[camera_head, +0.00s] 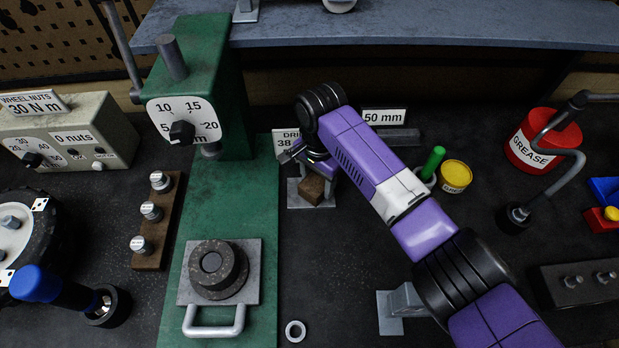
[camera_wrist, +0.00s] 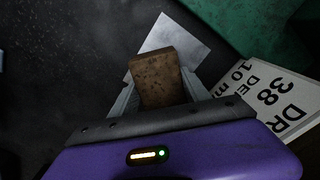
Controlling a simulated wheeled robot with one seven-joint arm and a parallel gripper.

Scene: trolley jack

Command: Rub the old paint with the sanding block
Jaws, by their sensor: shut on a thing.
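My gripper (camera_wrist: 160,95) is shut on a brown block (camera_wrist: 160,75), which looks like the sanding block. The block also shows in the head view (camera_head: 312,188), below the end of my purple arm. In the wrist view the block sits between the two grey fingers. A pale grey plate (camera_wrist: 168,34) lies beneath and beyond the block. In the head view the plate (camera_head: 296,200) shows around the block, just right of the green press base. I cannot tell whether the block touches the plate. No old paint can be made out on any surface.
A "DRILL 38" sign (camera_head: 284,146) stands close beside my gripper. The green press (camera_head: 215,110) rises to the left. A "50 mm" sign (camera_head: 384,116), a green-handled tool (camera_head: 433,160) and a yellow tin (camera_head: 455,176) are to the right. A metal ring (camera_head: 295,331) lies in front.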

